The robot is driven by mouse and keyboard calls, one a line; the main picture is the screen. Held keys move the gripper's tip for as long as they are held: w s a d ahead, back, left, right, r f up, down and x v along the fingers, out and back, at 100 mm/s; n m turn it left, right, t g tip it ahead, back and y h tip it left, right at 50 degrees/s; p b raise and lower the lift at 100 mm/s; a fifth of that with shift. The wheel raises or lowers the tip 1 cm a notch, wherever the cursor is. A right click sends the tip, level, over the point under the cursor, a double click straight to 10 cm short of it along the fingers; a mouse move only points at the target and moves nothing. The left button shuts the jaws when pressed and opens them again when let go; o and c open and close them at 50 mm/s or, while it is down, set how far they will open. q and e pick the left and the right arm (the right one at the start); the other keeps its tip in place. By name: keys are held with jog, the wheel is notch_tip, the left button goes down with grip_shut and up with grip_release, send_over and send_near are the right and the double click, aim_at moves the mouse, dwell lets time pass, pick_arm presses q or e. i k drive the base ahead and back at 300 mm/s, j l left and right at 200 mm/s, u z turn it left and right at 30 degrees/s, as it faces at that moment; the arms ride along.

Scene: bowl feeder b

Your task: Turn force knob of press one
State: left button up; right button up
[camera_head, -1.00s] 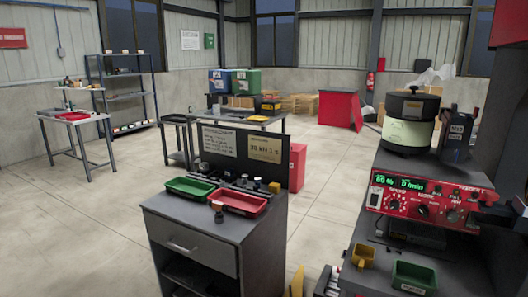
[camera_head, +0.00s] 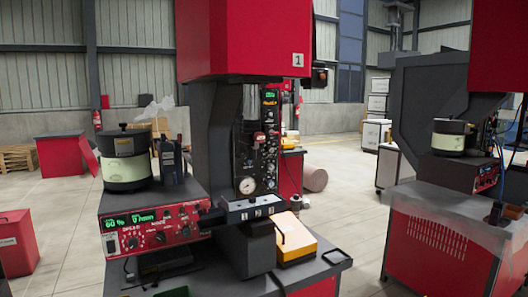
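Press one stands in the middle of the view, with a red head (camera_head: 240,40) that bears a white label 1 (camera_head: 297,60). Its dark column carries a narrow black panel (camera_head: 270,130) with a small green display at the top and several small knobs and fittings down its length. A round white gauge (camera_head: 247,185) sits near the lower left of the panel. The knobs are too small to tell which one is the force knob. Neither of my grippers is in view.
A red control box (camera_head: 155,228) with a green display and knobs stands at the press's left front. Behind it are a cream bowl feeder (camera_head: 125,170) and a dark bottle (camera_head: 171,162). A yellow box (camera_head: 295,238) sits at the right front. Another red press (camera_head: 440,250) stands right.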

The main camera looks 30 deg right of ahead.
aim_at(271, 150)
jog(key=i+l+u, duration=0.15)
jog(key=l, duration=0.75)
jog(key=l+u, duration=0.2)
jog(key=l, duration=0.65)
jog(key=i, duration=0.05)
